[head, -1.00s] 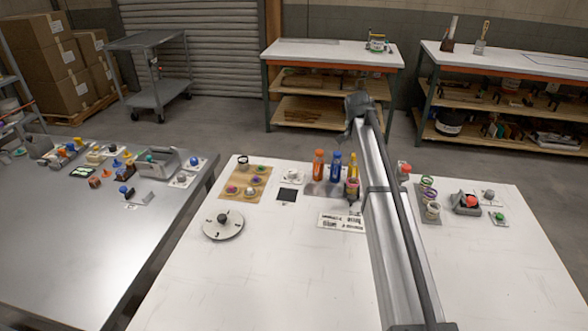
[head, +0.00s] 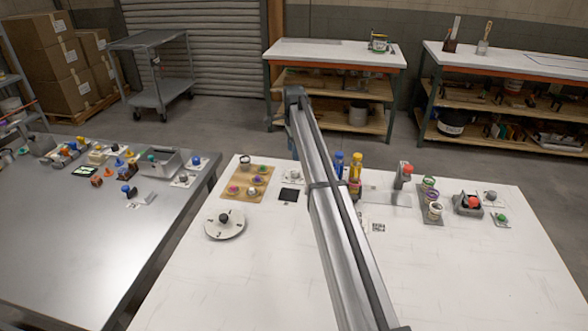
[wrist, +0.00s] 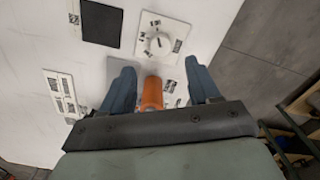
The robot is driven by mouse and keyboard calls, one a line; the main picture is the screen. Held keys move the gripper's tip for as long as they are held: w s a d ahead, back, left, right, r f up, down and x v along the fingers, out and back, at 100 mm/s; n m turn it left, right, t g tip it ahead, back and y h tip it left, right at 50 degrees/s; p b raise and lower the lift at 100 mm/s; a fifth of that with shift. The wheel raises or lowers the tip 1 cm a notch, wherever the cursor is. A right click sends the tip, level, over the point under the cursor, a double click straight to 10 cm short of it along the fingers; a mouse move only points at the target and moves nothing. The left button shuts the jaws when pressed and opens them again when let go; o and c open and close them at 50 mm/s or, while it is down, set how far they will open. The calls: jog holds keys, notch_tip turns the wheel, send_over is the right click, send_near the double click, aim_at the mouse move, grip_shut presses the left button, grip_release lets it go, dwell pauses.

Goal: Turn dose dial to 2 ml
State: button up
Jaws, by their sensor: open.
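A white knob on a square white plate with marks around it, which looks like the dose dial (wrist: 158,42), is at the top centre of the wrist view. In the head view its plate (head: 291,176) shows just left of my arm. The knob's exact setting is too small to read. My gripper (wrist: 160,68) is open, its two blue-grey fingers pointing toward the dial's side of the table. The dial lies beyond the fingertips, apart from them.
An orange bottle (wrist: 152,92) shows between the fingers, with no visible grip on it. A black square pad (wrist: 101,22) lies beside the dial. Blue (head: 338,165) and yellow (head: 355,167) bottles stand right of my arm. A round marked disc (head: 224,223) sits front left.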

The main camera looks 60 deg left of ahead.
aim_at(294, 171)
notch_tip(294, 171, down, 9)
jog(key=shift+r, duration=0.1)
dwell(0.3)
jog(key=c, duration=1)
